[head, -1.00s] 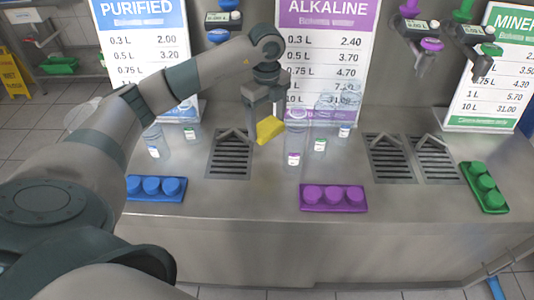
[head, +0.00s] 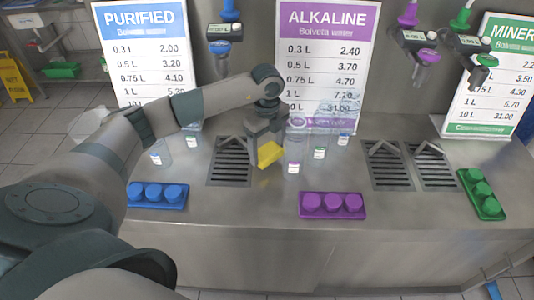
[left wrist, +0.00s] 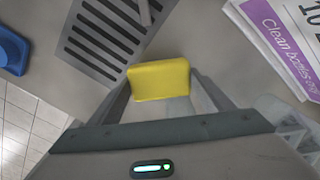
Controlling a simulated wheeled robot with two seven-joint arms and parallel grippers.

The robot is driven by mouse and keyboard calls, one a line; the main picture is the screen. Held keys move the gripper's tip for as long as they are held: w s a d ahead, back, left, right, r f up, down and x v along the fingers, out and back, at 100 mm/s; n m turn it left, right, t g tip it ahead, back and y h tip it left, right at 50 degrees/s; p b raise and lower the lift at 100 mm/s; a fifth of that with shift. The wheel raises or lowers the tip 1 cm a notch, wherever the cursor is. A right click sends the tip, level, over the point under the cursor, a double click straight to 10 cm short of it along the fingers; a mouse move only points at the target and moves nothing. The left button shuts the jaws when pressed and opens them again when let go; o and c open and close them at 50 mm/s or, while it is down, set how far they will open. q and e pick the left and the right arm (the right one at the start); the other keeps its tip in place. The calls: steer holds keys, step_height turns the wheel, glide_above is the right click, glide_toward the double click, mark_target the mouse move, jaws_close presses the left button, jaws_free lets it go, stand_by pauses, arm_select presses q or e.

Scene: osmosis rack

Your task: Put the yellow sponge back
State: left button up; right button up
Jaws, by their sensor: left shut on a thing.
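The yellow sponge (head: 268,154) is held between the fingers of my left gripper (head: 266,143), just above or at the steel counter between the left drain grate and the clear bottles. I cannot tell if it touches the counter. In the left wrist view the sponge (left wrist: 159,80) sits between the fingertips of the left gripper (left wrist: 160,88), which is shut on it. My right gripper is not in view.
A drain grate (head: 229,165) lies left of the sponge, and clear bottles (head: 293,160) stand close on its right. Blue (head: 157,195), purple (head: 332,205) and green (head: 483,193) cap trays lie on the counter (head: 240,205). Price signs (head: 327,60) stand behind. The counter front is mostly free.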

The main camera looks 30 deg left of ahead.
mark_target(267, 151)
arm_select(q)
step_height(267, 151, down, 3)
steer(key=shift+r+p, duration=0.2)
steer(key=shift+p, duration=0.15)
steer(key=shift+f, duration=0.25)
steer(key=o, duration=1)
steer(key=shift+r, duration=0.1)
